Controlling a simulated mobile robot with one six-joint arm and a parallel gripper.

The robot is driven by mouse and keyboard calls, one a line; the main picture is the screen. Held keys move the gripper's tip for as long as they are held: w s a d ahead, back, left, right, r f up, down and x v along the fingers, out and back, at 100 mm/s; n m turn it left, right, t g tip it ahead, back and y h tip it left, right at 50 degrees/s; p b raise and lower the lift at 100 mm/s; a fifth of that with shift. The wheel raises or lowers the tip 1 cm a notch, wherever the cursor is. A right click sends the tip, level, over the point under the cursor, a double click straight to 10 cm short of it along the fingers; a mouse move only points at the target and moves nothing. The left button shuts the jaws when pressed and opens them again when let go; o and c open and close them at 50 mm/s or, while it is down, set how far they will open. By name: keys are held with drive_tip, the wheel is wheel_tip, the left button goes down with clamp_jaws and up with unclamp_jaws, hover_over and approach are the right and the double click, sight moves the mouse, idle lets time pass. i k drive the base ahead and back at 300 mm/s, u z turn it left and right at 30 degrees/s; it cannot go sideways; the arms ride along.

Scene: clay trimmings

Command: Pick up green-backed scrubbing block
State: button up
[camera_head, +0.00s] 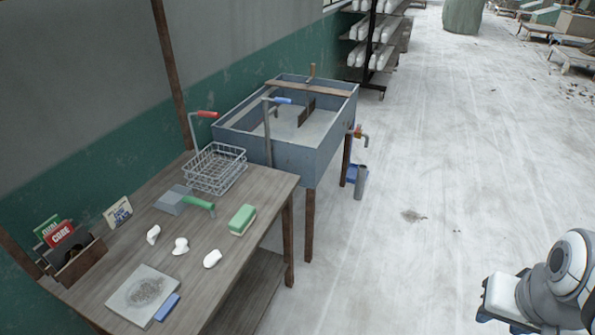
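The green-backed scrubbing block (242,219) lies on the right part of the wooden table, near its edge. Its green back is up and a pale layer shows below. Nothing touches it from above. Part of my arm shows at the lower right corner, and what looks like my gripper (502,298) is at its left end. It is over the pale floor, far to the right of the block and apart from it. Its fingers cannot be made out, so I cannot tell if it is open or shut.
The wooden table (262,181) also holds a wire basket (216,168), a green-handled scraper (184,202), several white clay lumps (181,246), a grey slab (132,300) and a blue block (168,307). A grey-blue sink (285,152) stands behind it. The floor (440,240) between is open.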

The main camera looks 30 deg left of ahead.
sight(239, 224)
drive_tip(key=u, duration=0.55)
drive_tip(key=i, duration=1.25)
drive_tip(key=u, duration=1.3)
drive_tip(key=i, duration=0.45)
drive_tip(key=u, duration=0.1)
drive_tip(key=k, duration=0.65)
drive_tip(key=u, duration=0.2)
drive_tip(key=i, duration=0.65)
drive_tip(key=z, duration=0.1)
